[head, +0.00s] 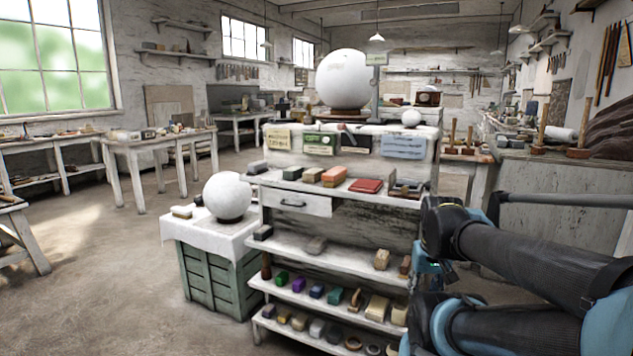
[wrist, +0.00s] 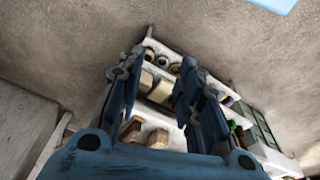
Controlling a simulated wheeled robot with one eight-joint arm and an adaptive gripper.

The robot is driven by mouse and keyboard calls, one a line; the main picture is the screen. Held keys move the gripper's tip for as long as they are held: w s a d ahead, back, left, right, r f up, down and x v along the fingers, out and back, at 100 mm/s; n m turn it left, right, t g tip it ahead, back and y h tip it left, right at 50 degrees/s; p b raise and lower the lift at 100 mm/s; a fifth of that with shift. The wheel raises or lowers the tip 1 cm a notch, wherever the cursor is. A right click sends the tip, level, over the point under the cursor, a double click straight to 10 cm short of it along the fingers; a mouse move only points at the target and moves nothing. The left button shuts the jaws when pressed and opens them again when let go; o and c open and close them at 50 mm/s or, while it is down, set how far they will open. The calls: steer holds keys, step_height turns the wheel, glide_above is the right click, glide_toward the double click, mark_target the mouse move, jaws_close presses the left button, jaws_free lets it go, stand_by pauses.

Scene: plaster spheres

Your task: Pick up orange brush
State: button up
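An orange block-like item (head: 333,177), which looks like the orange brush, lies on the top shelf board of the white shelf unit in the head view. A brown block is close on its left and a red flat item on its right. I cannot make out bristles. My gripper (wrist: 161,66) shows in the wrist view with two blue fingers apart and nothing between them close up. Shelves with blocks show beyond the fingers. I cannot pick out the orange brush in the wrist view. In the head view the gripper itself is not clearly visible; my arm is at the right.
The white shelf unit (head: 293,247) has lower boards holding several blocks and brushes. A green crate (head: 212,281) with a white cloth and a plaster sphere (head: 228,196) stands on its left. A large sphere (head: 342,80) sits above. The floor at left is clear.

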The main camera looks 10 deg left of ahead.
steer(key=shift+a, duration=0.3)
steer(key=o, duration=0.4)
steer(key=shift+s+r, duration=0.1)
steer(key=o, duration=0.4)
steer(key=r, duration=0.2)
steer(key=shift+w+a+r, duration=0.25)
steer(key=shift+r, duration=0.05)
steer(key=shift+c, duration=0.2)
step_height(320, 180, up, 33)
steer(key=m+t+h, duration=0.1)
steer(key=m+t, duration=0.1)
steer(key=m, duration=0.2)
glide_above(334, 171)
steer(key=s+a, duration=0.2)
steer(key=s, duration=0.4)
steer(key=x, duration=1.6)
steer(key=shift+w+d+f, duration=0.25)
steer(key=shift+w+d, duration=0.15)
